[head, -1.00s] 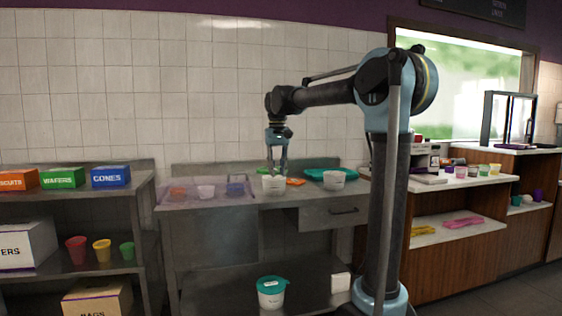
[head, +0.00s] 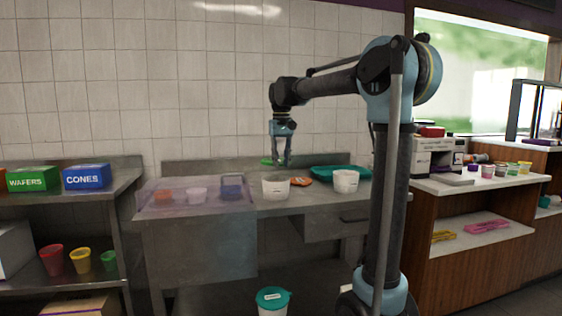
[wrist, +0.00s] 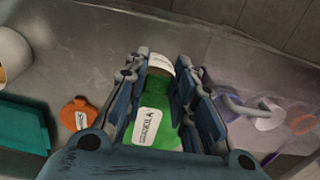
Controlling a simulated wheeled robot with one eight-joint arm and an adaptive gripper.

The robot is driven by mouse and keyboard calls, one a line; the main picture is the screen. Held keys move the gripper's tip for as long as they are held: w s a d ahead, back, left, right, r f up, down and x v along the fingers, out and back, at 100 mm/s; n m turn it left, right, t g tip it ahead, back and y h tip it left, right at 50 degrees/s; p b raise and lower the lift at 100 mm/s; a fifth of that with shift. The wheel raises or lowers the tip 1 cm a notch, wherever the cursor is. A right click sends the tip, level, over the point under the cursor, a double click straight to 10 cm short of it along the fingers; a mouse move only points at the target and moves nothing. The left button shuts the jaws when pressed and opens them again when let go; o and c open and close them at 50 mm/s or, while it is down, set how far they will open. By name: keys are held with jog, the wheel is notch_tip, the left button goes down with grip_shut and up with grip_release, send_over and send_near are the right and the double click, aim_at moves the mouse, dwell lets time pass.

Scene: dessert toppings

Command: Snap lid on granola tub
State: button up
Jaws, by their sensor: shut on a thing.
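My gripper (head: 281,163) is shut on a flat green lid (head: 267,162) with a white label; in the wrist view the lid (wrist: 155,120) sits between both fingers. It is held above the steel counter, behind a white tub (head: 275,188). That tub stands upright and open; part of it shows beyond the lid in the wrist view (wrist: 160,63). A second white tub (head: 345,182) stands to the right. The tub labels are too small to read, so I cannot tell which is granola.
An orange lid (head: 300,181) lies between the tubs. A teal tray (head: 325,171) is behind the right tub. A clear bin (head: 165,204) with small cups is at left. A teal-lidded tub (head: 272,303) stands on the lower shelf.

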notch_tip(320, 180, down, 6)
dwell(0.7)
jog(key=shift+s+f, duration=0.15)
jog(key=shift+f, duration=0.25)
dwell(2.9)
jog(key=o, duration=1.5)
jog(key=shift+r, duration=0.1)
jog(key=shift+r, duration=2.9)
